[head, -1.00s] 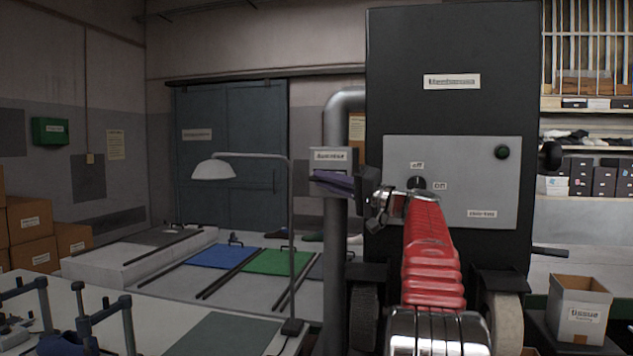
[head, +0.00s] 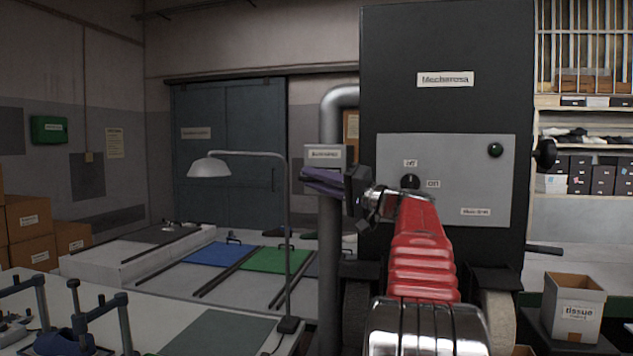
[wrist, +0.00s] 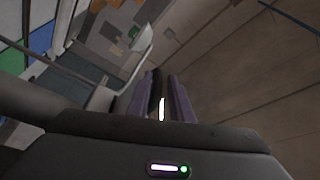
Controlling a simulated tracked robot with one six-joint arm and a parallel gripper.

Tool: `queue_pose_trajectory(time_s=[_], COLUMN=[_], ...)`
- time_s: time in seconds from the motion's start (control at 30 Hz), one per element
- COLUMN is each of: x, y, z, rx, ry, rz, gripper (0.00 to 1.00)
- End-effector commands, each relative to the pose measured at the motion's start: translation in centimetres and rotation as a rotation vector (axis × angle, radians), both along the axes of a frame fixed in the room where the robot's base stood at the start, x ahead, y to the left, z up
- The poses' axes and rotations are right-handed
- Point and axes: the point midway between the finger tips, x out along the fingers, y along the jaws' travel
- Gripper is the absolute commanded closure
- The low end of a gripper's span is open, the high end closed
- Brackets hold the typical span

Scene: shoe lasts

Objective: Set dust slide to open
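A grey pipe (head: 331,235) runs beside the black machine (head: 447,40) in the head view. A small grey box with a label (head: 325,155), its text too blurred to read, sits on the pipe; I cannot make out a separate slide handle or its setting. My gripper (head: 306,178) has purple fingers pointing left just below this box, in front of the pipe. I cannot tell whether they touch it. In the wrist view the two fingers (wrist: 163,76) stand a narrow gap apart, with nothing clearly held.
The machine's grey panel (head: 455,205) with a knob and green button is right behind my arm. A desk lamp (head: 210,167) stands left of the pipe, over a bench with blue (head: 210,254) and green (head: 277,260) mats.

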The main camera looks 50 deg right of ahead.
Motion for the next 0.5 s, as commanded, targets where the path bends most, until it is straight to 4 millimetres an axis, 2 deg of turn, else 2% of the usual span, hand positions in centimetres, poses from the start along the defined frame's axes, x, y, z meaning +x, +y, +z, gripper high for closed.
queue_pose_trajectory(time_s=[0.13, 0.5], x=[0.03, -0.50], y=[-0.12, -0.31], z=[-0.11, -0.25], rx=[0.003, 0.005], ry=[0.000, 0.001], rz=[-0.002, -0.003], gripper=[0.70, 0.70])
